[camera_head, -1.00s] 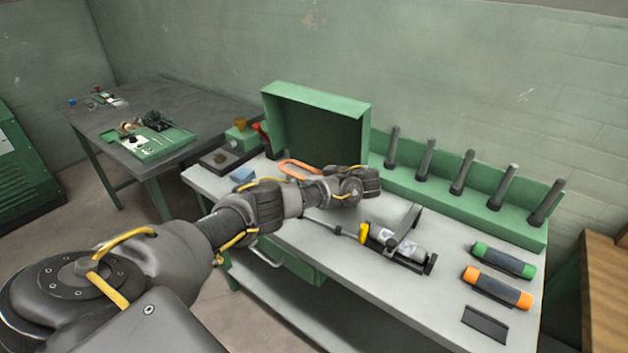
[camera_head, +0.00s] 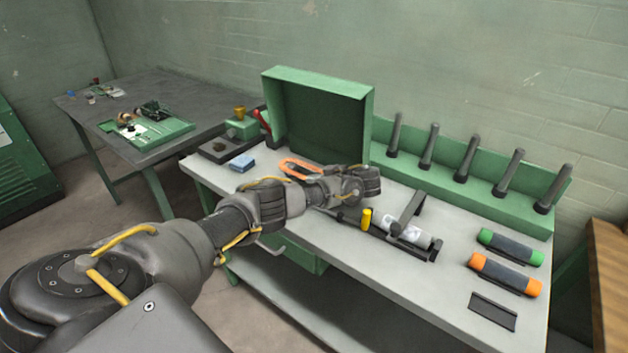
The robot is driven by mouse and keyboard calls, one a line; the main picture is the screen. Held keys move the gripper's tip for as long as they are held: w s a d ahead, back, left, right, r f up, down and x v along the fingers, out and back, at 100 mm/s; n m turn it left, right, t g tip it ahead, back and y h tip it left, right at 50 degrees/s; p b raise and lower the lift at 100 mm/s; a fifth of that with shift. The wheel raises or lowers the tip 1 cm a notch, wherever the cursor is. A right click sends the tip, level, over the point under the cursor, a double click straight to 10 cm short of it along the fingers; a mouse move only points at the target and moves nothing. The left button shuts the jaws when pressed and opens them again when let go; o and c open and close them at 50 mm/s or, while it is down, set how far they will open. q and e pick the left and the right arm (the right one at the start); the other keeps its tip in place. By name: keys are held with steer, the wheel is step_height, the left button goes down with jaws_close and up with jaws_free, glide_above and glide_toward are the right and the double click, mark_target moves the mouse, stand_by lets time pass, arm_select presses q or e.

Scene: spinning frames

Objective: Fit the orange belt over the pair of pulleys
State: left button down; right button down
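The orange belt (camera_head: 297,168) is a narrow loop on the pale workbench (camera_head: 480,278), in front of the green open-fronted box. My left arm crosses in front of it and hides part of the near side. My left gripper (camera_head: 368,182) is just right of the belt in the picture, over the bench. Its fingers are too small and dark to show whether they are open or shut, and I cannot tell if it touches the belt. I cannot clearly make out the pair of pulleys. My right gripper is out of view.
The green box (camera_head: 347,86) and a green rack with several dark upright pegs (camera_head: 469,160) line the back. A holder with a pale cylinder (camera_head: 405,232) and a yellow-capped piece (camera_head: 367,219) stand in front. Green-ended (camera_head: 510,247) and orange-ended (camera_head: 503,274) cylinders lie right.

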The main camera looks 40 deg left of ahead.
arm_select(q)
steer(key=c, duration=2.1)
jaws_free()
steer(key=shift+s+d+f+m, duration=0.15)
steer(key=shift+f, duration=0.3)
steer(key=shift+s+d+f+m, duration=0.1)
steer(key=shift+s+f+m, duration=0.05)
steer(key=shift+f, duration=0.25)
steer(key=o, duration=0.5)
steer(key=shift+d, duration=0.1)
steer(key=shift+w+d+r, duration=0.1)
steer(key=shift+d, duration=0.2)
steer(key=v, duration=0.2)
steer(key=r+p+v, duration=0.1)
steer(key=v, duration=0.2)
steer(key=shift+w+a, duration=0.1)
steer(key=shift+a, duration=0.1)
steer(key=p+v, duration=0.4)
steer(key=shift+w+a+r, duration=0.15)
steer(key=shift+w+r, duration=0.05)
steer(key=shift+r, duration=0.1)
steer(key=shift+s+d+r+p, duration=0.2)
steer(key=shift+d+r+p, duration=0.1)
steer(key=shift+p, duration=0.4)
steer(key=shift+w+d, duration=0.1)
steer(key=shift+d, duration=0.1)
